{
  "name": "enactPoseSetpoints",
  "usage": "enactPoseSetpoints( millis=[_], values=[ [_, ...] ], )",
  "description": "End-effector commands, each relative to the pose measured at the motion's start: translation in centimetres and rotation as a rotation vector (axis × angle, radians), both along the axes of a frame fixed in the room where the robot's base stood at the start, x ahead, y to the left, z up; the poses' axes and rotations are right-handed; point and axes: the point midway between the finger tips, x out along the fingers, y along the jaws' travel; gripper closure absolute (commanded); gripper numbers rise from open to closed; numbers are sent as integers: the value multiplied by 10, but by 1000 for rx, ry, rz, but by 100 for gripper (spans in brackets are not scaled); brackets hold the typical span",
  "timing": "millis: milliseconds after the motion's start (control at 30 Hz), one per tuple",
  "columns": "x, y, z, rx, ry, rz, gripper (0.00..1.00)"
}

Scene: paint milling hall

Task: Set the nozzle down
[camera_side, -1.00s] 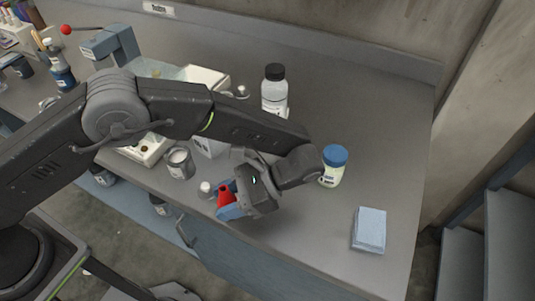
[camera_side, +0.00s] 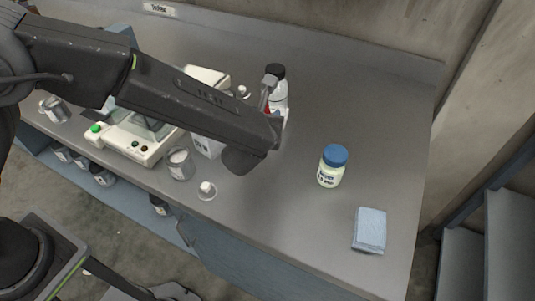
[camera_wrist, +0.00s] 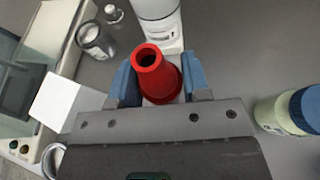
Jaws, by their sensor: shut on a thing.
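The red nozzle (camera_wrist: 151,58) is a hollow cone with a wide flared base. In the wrist view it sits between the two blue fingers of my gripper (camera_wrist: 158,84), which is shut on it. The nozzle's narrow open end faces the wrist camera. In the side view my arm hides most of the gripper, and only a sliver of red shows beside the white bottle (camera_side: 280,97). The bottle also shows just beyond the nozzle in the wrist view (camera_wrist: 160,28). I cannot tell how high the nozzle is above the bench.
A jar with a blue lid (camera_side: 332,167) stands on the bench (camera_side: 300,225), with a folded blue cloth (camera_side: 370,230) nearer the right edge. A balance (camera_side: 135,140), a grey cup (camera_side: 180,165) and a small white-topped item (camera_side: 207,190) stand left.

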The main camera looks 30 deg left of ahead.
Motion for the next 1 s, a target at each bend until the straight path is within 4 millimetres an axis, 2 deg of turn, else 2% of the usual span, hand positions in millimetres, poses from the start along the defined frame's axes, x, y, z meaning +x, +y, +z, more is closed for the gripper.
enactPoseSetpoints(
  millis=[67,133,400,567,800,1000],
  values=[
    [4,-3,2,-1,1,-40,84],
    [6,-5,-5,2,3,-59,84],
    [6,-6,-50,2,3,-62,84],
    [6,-6,-61,0,1,-60,84],
    [6,-5,-92,0,3,-60,84],
    [6,-6,-95,-3,-1,-59,84]
  ],
)
